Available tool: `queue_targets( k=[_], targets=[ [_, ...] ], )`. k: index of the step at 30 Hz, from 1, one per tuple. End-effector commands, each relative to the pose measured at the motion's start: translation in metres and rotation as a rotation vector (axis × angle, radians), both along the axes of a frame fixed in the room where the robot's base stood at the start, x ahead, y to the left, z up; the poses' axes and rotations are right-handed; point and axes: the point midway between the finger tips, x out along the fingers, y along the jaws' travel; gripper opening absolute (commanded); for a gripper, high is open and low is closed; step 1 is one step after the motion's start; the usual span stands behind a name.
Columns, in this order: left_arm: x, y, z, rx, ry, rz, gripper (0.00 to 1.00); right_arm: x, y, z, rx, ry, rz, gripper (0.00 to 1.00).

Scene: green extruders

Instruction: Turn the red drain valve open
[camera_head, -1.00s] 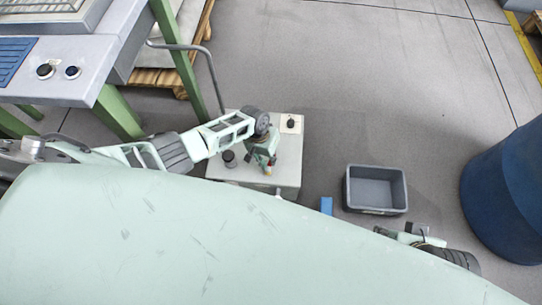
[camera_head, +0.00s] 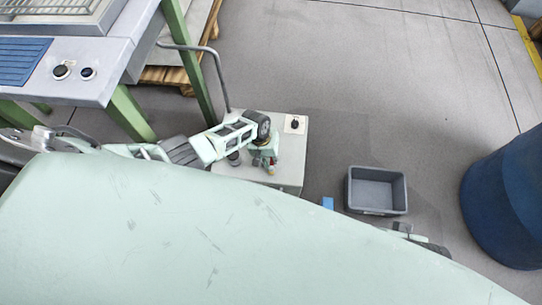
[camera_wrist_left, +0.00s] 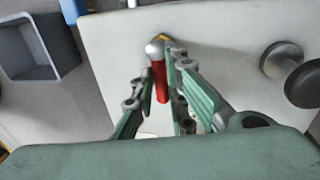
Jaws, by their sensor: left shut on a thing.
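The red drain valve (camera_wrist_left: 159,80) shows in the left wrist view as a red lever with a rounded silvery end, beside a small yellow part. My right gripper (camera_head: 402,228) is mostly hidden behind my pale green body.
A grey open bin (camera_head: 376,208) and a small blue block (camera_head: 327,203) are on the floor to the right. A blue drum (camera_head: 510,195) stands farther right. A machine panel (camera_head: 95,85) is at left.

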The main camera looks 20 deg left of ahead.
Motion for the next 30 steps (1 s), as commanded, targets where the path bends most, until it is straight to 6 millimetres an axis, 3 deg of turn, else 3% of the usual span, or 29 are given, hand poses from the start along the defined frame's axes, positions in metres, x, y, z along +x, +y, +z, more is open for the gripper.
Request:
queue_targets(
  k=[2, 3, 9, 20, 30],
  targets=[
    [0.002, -0.003, 0.001, -0.006, -0.005, 0.005, 0.00, 0.000, 0.000, 0.000, 0.000, 0.000, 0.000, 0.40],
    [0.002, -0.003, 0.001, -0.006, -0.005, 0.005, 0.15, 0.000, 0.000, 0.000, 0.000, 0.000, 0.000, 0.40],
    [0.002, -0.002, 0.001, -0.004, -0.004, 0.003, 0.31, 0.000, 0.000, 0.000, 0.000, 0.000, 0.000, 0.40],
    [0.001, 0.000, 0.002, -0.002, -0.004, 0.001, 0.31, 0.001, 0.001, 0.001, 0.001, -0.002, 0.001, 0.40],
    [-0.001, 0.007, 0.032, 0.000, -0.006, -0.001, 0.31, 0.000, 0.000, 0.001, 0.000, -0.001, 0.000, 0.40]
  ],
)
